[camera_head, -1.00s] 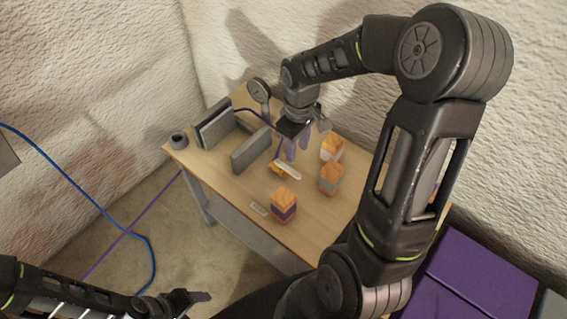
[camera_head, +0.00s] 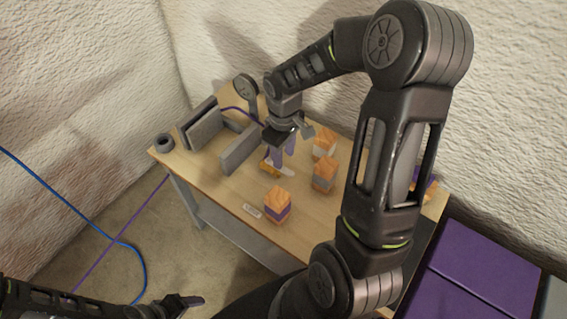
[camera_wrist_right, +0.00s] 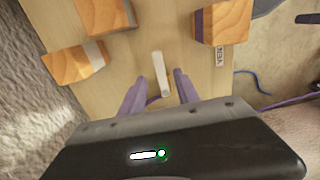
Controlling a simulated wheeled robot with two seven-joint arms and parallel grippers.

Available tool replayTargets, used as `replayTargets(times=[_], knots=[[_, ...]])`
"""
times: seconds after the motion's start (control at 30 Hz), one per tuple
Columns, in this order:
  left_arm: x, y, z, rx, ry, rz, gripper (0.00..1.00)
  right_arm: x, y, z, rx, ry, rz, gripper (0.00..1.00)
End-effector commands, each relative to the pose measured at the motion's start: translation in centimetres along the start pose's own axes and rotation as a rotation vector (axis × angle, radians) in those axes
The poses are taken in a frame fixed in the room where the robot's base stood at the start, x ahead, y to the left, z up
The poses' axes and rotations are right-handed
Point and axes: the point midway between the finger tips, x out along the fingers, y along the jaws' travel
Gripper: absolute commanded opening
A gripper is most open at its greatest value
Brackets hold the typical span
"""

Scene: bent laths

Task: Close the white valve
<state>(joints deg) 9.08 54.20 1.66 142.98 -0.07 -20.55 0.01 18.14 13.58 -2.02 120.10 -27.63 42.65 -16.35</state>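The white valve handle (camera_head: 285,170) lies on the wooden table, with a yellow-orange part (camera_head: 267,169) at its left end. It shows as a pale bar in the right wrist view (camera_wrist_right: 160,72). My right gripper (camera_head: 283,155) is open just above and behind the handle, its purple fingers spread. In the right wrist view the fingers (camera_wrist_right: 160,92) point at the near end of the bar, one on each side of its line. I cannot tell if they touch it. My left gripper (camera_head: 183,302) is low at the left, away from the table; its opening is unclear.
Wooden blocks with purple or grey bands stand right of and in front of the handle, including a purple-banded one (camera_head: 277,205). A grey upright plate (camera_head: 240,150) stands close on the left. A gauge (camera_head: 245,88) stands behind. A small label (camera_head: 253,210) lies near the front edge.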

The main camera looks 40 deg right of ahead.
Motion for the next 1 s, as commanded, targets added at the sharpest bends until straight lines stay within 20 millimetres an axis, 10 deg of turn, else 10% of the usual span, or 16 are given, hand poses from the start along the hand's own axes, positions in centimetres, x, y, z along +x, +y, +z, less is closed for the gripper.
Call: replayTargets(times=[0.3, 0.63, 1.0], knots=[[0.3, -0.1, 0.0, 0.000, 0.000, 0.000, 0.67, 4.3, 0.0, 0.0, 0.001, -0.002, 0.000, 0.38], [0.3, -0.1, 0.0, 0.000, 0.000, 0.000, 0.67, 4.7, 0.0, 0.0, 0.001, 0.000, 0.000, 0.38], [0.3, -0.1, 0.0, 0.000, 0.000, 0.000, 0.67, 4.7, 0.0, 0.0, 0.001, 0.000, 0.000, 0.08]])
